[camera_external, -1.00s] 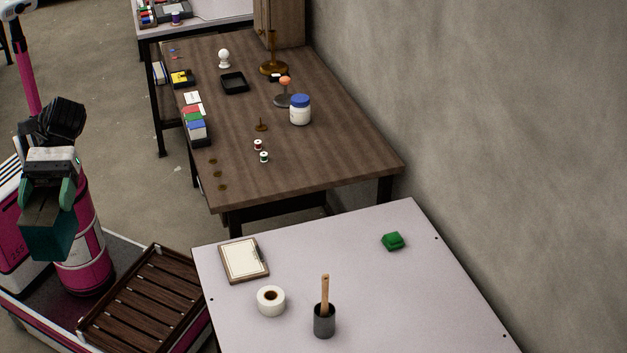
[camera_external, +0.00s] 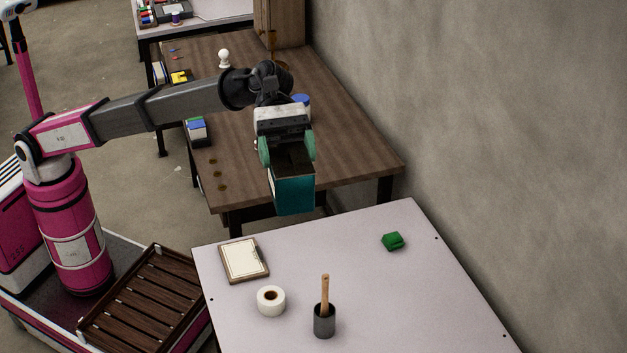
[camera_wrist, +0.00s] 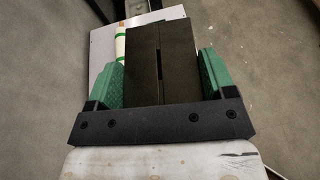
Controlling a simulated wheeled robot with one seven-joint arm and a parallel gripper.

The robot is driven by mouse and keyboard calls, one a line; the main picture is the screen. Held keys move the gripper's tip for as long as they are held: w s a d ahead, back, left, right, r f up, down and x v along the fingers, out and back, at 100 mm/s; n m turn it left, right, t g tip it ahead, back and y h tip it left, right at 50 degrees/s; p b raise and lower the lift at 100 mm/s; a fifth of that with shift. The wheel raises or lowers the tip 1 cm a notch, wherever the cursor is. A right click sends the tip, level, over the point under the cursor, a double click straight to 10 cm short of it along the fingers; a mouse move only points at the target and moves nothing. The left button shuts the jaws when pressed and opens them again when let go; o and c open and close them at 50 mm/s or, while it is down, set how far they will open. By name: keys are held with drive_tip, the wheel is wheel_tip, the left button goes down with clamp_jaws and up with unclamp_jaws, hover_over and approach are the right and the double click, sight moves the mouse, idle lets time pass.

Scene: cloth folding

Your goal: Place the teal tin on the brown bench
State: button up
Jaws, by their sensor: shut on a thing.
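The teal tin (camera_external: 294,194) hangs between the green fingers of my gripper (camera_external: 288,150), which is shut on it. In the external view it shows in front of the near edge of the brown bench (camera_external: 350,160); its exact height and whether it is over the bench top cannot be told. In the wrist view, the tin's dark top (camera_wrist: 160,60) fills the space between the two green fingers of my gripper (camera_wrist: 160,80).
Several small items stand on the bench, including a white knob-like piece (camera_external: 224,57) and a blue-lidded jar (camera_external: 301,100), partly hidden by my arm. The near right bench top is bare.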

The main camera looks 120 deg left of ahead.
drive_tip(key=w+a+f+n+t+y, duration=0.1)
drive_tip(key=w+a, duration=0.4)
drive_tip(key=a, duration=0.5)
drive_tip(key=w+a+f, duration=0.1)
drive_tip(key=w+a, duration=0.3)
drive_tip(key=a, duration=0.6)
wheel_tip(320, 180, down, 34)
drive_tip(key=r, duration=0.1)
drive_tip(key=shift+w+d+f, duration=0.9)
drive_tip(key=shift+d+f, duration=0.85)
drive_tip(key=shift+f, duration=0.25)
drive_tip(key=shift+w+d+f, duration=0.85)
drive_tip(key=shift+d+f, duration=0.95)
drive_tip(key=shift+f, duration=0.25)
drive_tip(key=shift+w+d+f, duration=0.9)
drive_tip(key=shift+d+f, duration=0.85)
drive_tip(key=shift+f, duration=0.25)
drive_tip(key=shift+f, duration=0.1)
drive_tip(key=o, duration=1.1)
